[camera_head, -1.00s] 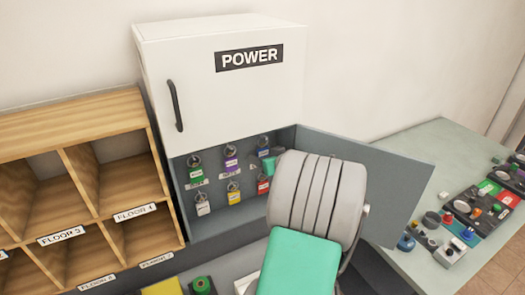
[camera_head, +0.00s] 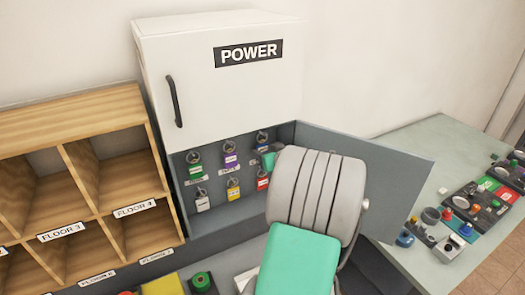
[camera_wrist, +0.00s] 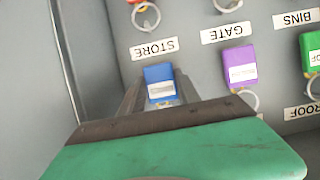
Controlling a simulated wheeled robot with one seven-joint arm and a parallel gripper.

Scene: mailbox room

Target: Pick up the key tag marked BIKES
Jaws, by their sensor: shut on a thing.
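My gripper (camera_wrist: 160,97) is shut on a blue key tag (camera_wrist: 159,82) in the wrist view, with the tag between its fingers. The tag's white label is too small to read, so I cannot tell whether it says BIKES. In the head view the blue tag (camera_head: 262,138) is the rightmost of the upper row in the open cabinet, close to its hook. My gripper (camera_head: 267,160) reaches in there from the lower right, and my arm hides part of the cabinet.
A purple tag (camera_wrist: 239,66) and a green tag (camera_wrist: 311,50) hang beside the blue one. Red (camera_head: 262,180), yellow (camera_head: 233,189) and white tags (camera_head: 202,201) hang below. The open door (camera_head: 405,180) stands right of my arm; wooden pigeonholes (camera_head: 110,145) stand left.

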